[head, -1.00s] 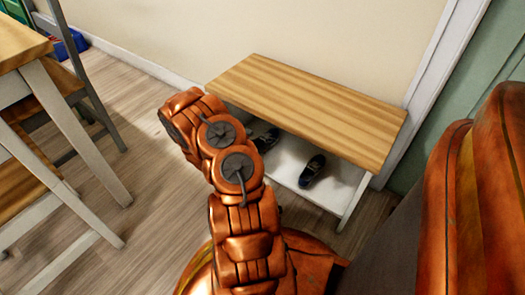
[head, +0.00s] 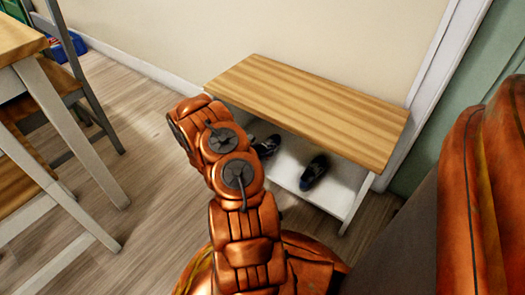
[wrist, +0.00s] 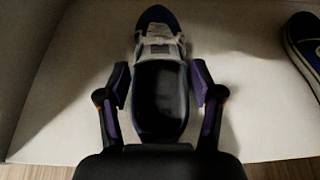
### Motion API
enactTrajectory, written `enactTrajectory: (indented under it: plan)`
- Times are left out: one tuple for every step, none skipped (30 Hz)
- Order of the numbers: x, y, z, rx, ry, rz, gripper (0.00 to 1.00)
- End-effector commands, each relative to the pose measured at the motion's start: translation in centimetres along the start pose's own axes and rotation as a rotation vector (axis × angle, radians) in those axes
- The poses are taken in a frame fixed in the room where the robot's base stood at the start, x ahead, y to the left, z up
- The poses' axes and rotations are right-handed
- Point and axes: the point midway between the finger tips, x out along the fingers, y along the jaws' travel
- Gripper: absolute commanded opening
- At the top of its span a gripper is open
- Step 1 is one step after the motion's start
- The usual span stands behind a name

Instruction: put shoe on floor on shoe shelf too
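A dark blue shoe with grey-white laces (wrist: 160,50) lies on the white lower board of the shoe shelf (wrist: 75,110), toe pointing away in the wrist view. My gripper (wrist: 159,86) has its fingers apart on both sides of this shoe, with a narrow gap seeming to show on each side. In the head view the shoe (head: 267,147) is partly hidden by my arm, and my gripper is hidden. A second dark shoe (head: 313,172) lies to its right on the board; its edge also shows in the wrist view (wrist: 304,42).
The shelf's wooden top (head: 310,105) overhangs the lower board. A white leg (head: 357,203) stands at its right front. A table (head: 20,40) and a chair (head: 75,85) stand at the left. Wooden floor (head: 150,150) is clear between them and the shelf.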

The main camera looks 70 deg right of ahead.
Motion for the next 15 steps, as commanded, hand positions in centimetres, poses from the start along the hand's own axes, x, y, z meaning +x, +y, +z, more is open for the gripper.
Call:
enactTrajectory:
  plan:
    - [0.0,0.0,0.0,0.0,0.0,0.0,0.72]
    - [0.0,0.0,0.0,0.0,0.0,0.0,0.72]
    - [0.0,0.0,0.0,0.0,0.0,0.0,0.72]
    - [0.0,0.0,0.0,0.0,0.0,0.0,0.72]
    - [0.0,0.0,0.0,0.0,0.0,0.0,0.72]
    - [0.0,0.0,0.0,0.0,0.0,0.0,0.72]
    - [0.0,0.0,0.0,0.0,0.0,0.0,0.72]
    - [0.0,0.0,0.0,0.0,0.0,0.0,0.72]
    - [0.0,0.0,0.1,0.0,0.0,0.0,0.72]
    - [-0.1,0.0,0.1,0.0,0.0,0.0,0.72]
    - [-0.1,0.0,0.3,0.0,0.0,0.0,0.72]
    - [-0.4,0.1,0.2,-0.001,0.0,0.001,0.72]
    - [-0.7,0.1,0.3,-0.001,0.0,0.002,0.72]
    - [-1.0,0.1,0.3,-0.001,0.001,0.002,0.72]
    - [-1.5,0.1,0.4,-0.001,0.001,0.002,0.72]
